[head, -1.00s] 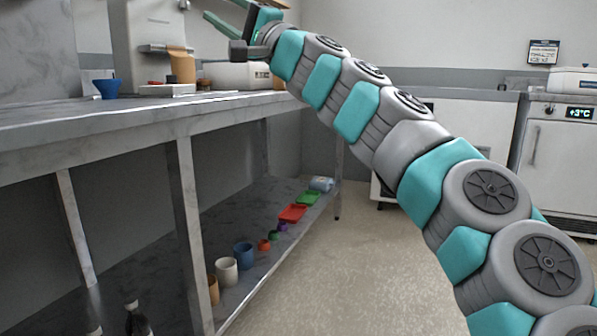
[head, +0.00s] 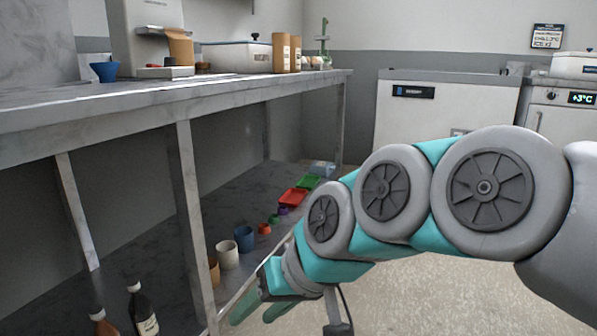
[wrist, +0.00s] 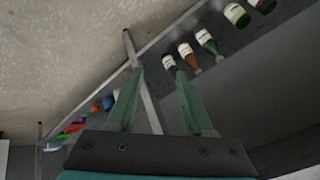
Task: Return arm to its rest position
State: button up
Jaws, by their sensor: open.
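My gripper (head: 260,305) is low in the head view, in front of the lower shelf's edge, with my arm folded down and in from the right. In the wrist view my gripper (wrist: 158,100) shows two green fingers spread apart with nothing between them. Behind the fingers in that view are a table leg and the lower shelf.
The metal table (head: 200,101) stands at left. Its lower shelf (head: 215,190) holds cups, including a blue cup (head: 244,238), a red tray (head: 292,197) and bottles such as a dark bottle (head: 141,308). A white cabinet (head: 440,115) stands behind. Floor at right is open.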

jog(key=s+d+f+m+g+h, duration=0.2)
jog(key=s+d+f+g+h, duration=0.1)
jog(key=s+d+f, duration=0.6)
jog(key=s+d+f+m+g+h, duration=0.25)
jog(key=s+d+f, duration=0.55)
jog(key=d, duration=0.4)
jog(key=s+a+p+v, duration=0.1)
jog(key=p+v, duration=1.3)
jog(key=p, duration=0.1)
jog(key=shift+a+r+h, duration=0.25)
jog(key=shift+r+h, duration=0.2)
jog(key=shift+t, duration=0.25)
